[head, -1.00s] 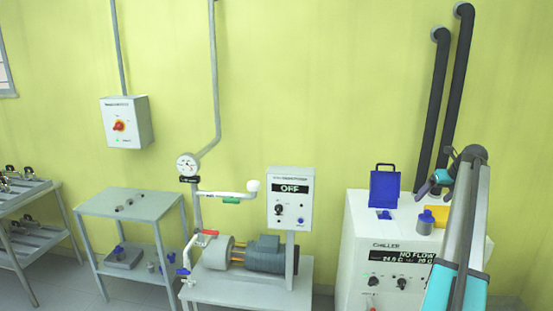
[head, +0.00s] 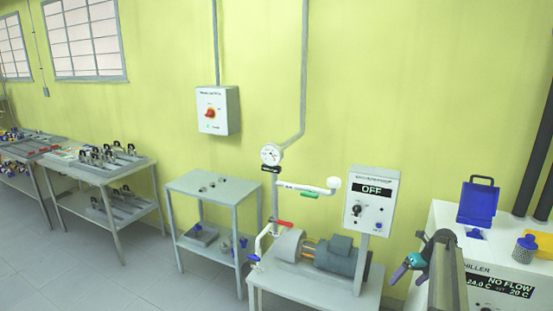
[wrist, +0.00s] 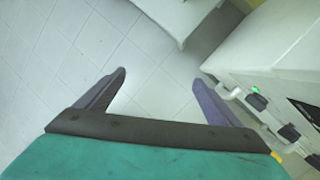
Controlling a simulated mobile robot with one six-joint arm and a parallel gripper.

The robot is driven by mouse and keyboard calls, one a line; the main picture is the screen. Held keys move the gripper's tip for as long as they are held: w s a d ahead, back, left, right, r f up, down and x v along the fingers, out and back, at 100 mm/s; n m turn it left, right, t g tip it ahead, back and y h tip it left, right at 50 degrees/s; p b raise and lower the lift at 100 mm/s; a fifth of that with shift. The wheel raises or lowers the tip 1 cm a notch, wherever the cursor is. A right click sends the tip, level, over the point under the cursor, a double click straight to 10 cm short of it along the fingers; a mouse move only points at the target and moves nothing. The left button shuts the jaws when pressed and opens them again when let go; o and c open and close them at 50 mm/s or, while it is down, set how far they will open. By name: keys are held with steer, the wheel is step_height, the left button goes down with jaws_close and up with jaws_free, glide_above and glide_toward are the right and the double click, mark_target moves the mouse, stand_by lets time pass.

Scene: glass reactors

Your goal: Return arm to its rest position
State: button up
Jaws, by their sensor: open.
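My gripper (wrist: 158,97) shows in the wrist view with its two dark fingers spread apart and nothing between them. Tiled floor lies below it. In the head view my gripper (head: 402,271) is at the lower right, in front of the chiller (head: 500,255), at the end of my folded-looking arm. The gap between its fingers is hard to make out there. The chiller's white side and its front fittings (wrist: 258,101) are close on the right in the wrist view.
A pump bench (head: 300,290) with a motor and a control box reading OFF (head: 372,202) stands left of the chiller. A small grey table (head: 215,190) and racks (head: 110,170) stand farther left. Floor at left is clear.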

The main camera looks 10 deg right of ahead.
steer(key=s+a+f+n+g+b, duration=0.1)
steer(key=s+a+f+n, duration=0.1)
steer(key=a+f, duration=0.7)
steer(key=s+a+f+n+g, duration=0.2)
steer(key=s+a+f+n, duration=0.1)
steer(key=a+f, duration=0.65)
steer(key=s+a+f+n+g+b, duration=0.1)
steer(key=s+a+f+n, duration=0.1)
steer(key=s+a+f, duration=0.45)
steer(key=s+a+f+n+g+b, duration=0.1)
steer(key=s+a+f+n, duration=0.2)
steer(key=a, duration=0.6)
steer(key=s+a+f+n+g, duration=0.1)
steer(key=s+a+f+n, duration=0.25)
steer(key=s, duration=0.45)
steer(key=s+a+f+n+g, duration=0.25)
steer(key=s+a+n, duration=0.2)
steer(key=s, duration=0.35)
steer(key=s+n+h+b, duration=0.1)
steer(key=s+n+h, duration=0.1)
steer(key=s+n, duration=1.3)
steer(key=n, duration=0.3)
steer(key=shift+s+a, duration=0.2)
